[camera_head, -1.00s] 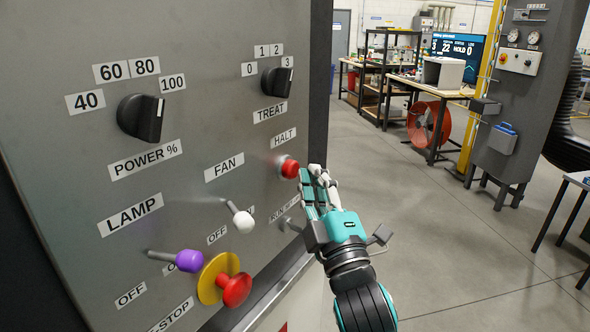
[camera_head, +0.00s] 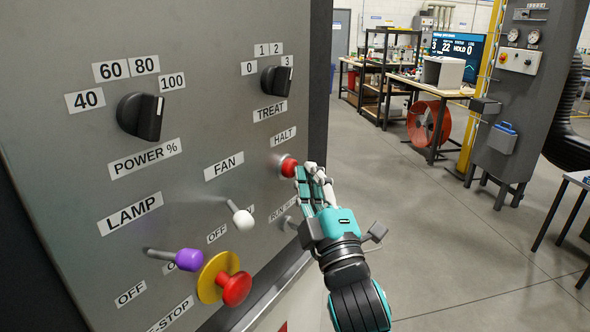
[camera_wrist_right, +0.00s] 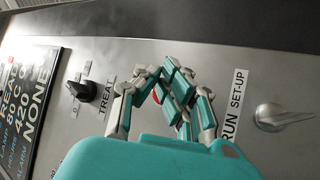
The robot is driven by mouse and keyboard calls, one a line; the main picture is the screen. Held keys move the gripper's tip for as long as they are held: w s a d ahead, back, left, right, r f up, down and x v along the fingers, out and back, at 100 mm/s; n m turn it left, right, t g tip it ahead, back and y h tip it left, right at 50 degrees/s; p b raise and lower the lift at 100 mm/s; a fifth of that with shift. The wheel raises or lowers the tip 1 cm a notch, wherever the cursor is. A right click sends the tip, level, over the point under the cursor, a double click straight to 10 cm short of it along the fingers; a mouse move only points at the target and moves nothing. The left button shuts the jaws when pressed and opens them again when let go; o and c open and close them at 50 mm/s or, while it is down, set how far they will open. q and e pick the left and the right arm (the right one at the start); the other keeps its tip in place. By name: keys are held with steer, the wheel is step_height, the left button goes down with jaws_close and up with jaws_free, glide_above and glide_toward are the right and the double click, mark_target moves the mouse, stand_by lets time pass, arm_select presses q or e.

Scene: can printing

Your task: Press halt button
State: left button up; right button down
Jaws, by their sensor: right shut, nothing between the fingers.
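The red halt button (camera_head: 288,166) sits on the grey control panel (camera_head: 215,110), just below the HALT label (camera_head: 284,137). My right gripper (camera_head: 305,172) is shut and empty, with its fingertips right at the button's right side in the head view. I cannot tell whether they touch it. In the right wrist view, a small part of the red button (camera_wrist_right: 156,97) shows between the fingers of my right gripper (camera_wrist_right: 160,75); the rest is hidden behind them. My left gripper is not in view.
Near the button are the treat knob (camera_head: 277,81), the white-tipped fan lever (camera_head: 242,220), the purple-tipped lamp lever (camera_head: 189,260) and the red E-stop (camera_head: 236,289) on a yellow disc. The run/set-up switch (camera_wrist_right: 272,117) is beside my gripper. Open floor (camera_head: 440,230) lies right of the panel.

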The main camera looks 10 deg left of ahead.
steer(key=shift+w+a+r, duration=0.15)
steer(key=shift+w+a, duration=0.15)
steer(key=shift+a, duration=0.35)
stand_by(0.7)
steer(key=shift+s+d+p, duration=0.3)
steer(key=shift+s+d, duration=0.05)
steer(key=shift+d, duration=0.25)
steer(key=shift+s+d+p, duration=0.25)
steer(key=shift+s+d, duration=0.05)
steer(key=shift+d, duration=0.3)
steer(key=d, duration=0.1)
steer(key=s+d+p, duration=0.1)
steer(key=d, duration=0.1)
steer(key=s+d, duration=0.1)
steer(key=shift+s+d+p, duration=0.1)
steer(key=shift+d+p, duration=0.15)
steer(key=shift+p, duration=0.05)
